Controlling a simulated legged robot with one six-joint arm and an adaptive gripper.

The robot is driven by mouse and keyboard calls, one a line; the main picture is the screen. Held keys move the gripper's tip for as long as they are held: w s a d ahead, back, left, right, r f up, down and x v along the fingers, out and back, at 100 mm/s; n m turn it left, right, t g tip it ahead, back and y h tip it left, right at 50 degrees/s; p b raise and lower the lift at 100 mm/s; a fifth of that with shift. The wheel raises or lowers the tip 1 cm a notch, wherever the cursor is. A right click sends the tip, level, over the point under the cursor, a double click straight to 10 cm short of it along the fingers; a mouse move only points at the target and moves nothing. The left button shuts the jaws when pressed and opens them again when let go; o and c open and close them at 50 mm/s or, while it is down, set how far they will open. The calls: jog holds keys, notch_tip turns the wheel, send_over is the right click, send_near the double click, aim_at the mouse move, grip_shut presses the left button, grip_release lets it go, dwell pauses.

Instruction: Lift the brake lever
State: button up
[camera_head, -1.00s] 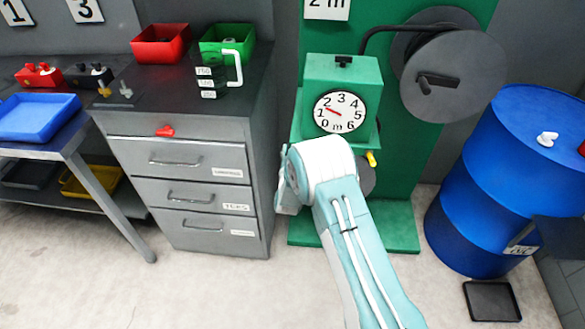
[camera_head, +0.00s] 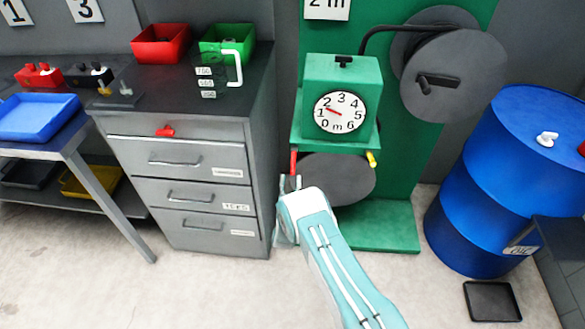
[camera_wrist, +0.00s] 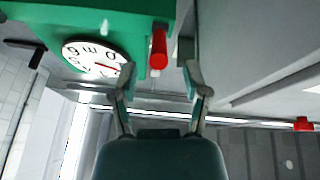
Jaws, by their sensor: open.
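A green machine (camera_head: 343,78) with a round white dial (camera_head: 340,113) stands at the centre. A red lever handle (camera_head: 293,162), probably the brake lever, hangs at the left of its lower edge. A smaller yellow handle (camera_head: 371,158) is on the right. My gripper (camera_head: 290,184) is just below the red handle. In the wrist view, the red handle (camera_wrist: 158,47) shows above the gap between the open, empty fingers of my gripper (camera_wrist: 160,78). The handle looks apart from both fingers; its depth from them is hard to tell.
A grey disc (camera_head: 340,178) sits under the dial box, right beside my gripper. A grey drawer cabinet (camera_head: 190,160) stands to the left and a blue drum (camera_head: 490,180) to the right.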

aim_at(293, 167)
jog(key=shift+x, duration=2.4)
grip_shut()
